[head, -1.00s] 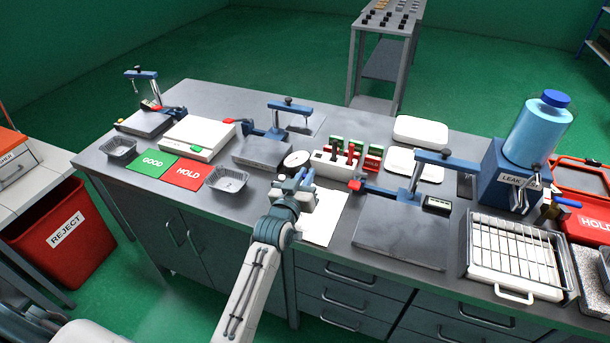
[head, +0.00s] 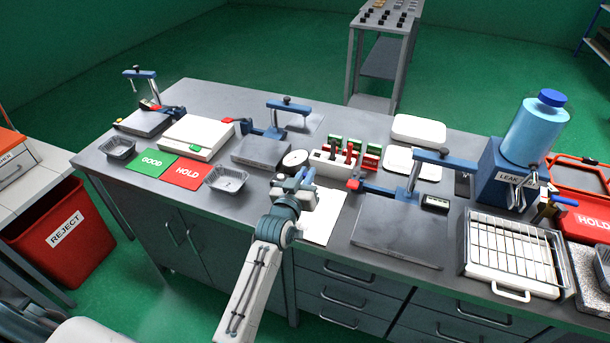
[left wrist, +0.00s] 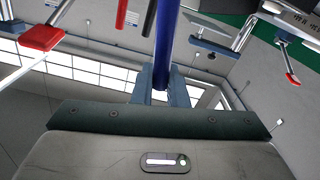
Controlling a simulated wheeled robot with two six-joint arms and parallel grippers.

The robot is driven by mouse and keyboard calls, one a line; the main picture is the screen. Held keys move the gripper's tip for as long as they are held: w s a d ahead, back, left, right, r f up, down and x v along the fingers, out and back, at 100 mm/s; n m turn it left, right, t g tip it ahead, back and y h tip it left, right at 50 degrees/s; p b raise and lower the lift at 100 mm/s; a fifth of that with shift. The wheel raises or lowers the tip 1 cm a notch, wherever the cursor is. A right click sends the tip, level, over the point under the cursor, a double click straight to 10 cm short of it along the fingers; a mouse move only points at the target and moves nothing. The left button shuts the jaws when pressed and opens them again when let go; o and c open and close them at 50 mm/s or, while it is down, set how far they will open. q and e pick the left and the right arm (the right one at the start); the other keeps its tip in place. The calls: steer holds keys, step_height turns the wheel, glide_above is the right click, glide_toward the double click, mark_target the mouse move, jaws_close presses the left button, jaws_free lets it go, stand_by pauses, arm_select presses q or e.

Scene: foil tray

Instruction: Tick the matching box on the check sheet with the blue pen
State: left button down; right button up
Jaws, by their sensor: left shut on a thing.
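The check sheet (head: 324,222) is a white paper on the bench near its front edge, partly covered by my left gripper. My left gripper (head: 303,180) is over the sheet's left part. In the left wrist view my left gripper (left wrist: 162,92) is shut on the blue pen (left wrist: 166,45), which runs up between the fingers. The pen's tip and the sheet's boxes cannot be made out, nor whether the pen touches the paper. My right gripper is not in view.
A grey plate with a blue clamp arm (head: 400,240) is to the right. A foil tray (head: 226,180) and the red HOLD mat (head: 187,172) lie left.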

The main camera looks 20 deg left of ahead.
arm_select(q)
steer(key=shift+w+d, duration=0.2)
steer(key=shift+w, duration=0.05)
stand_by(0.5)
step_height(320, 180, up, 6)
steer(key=p, duration=0.6)
stand_by(0.7)
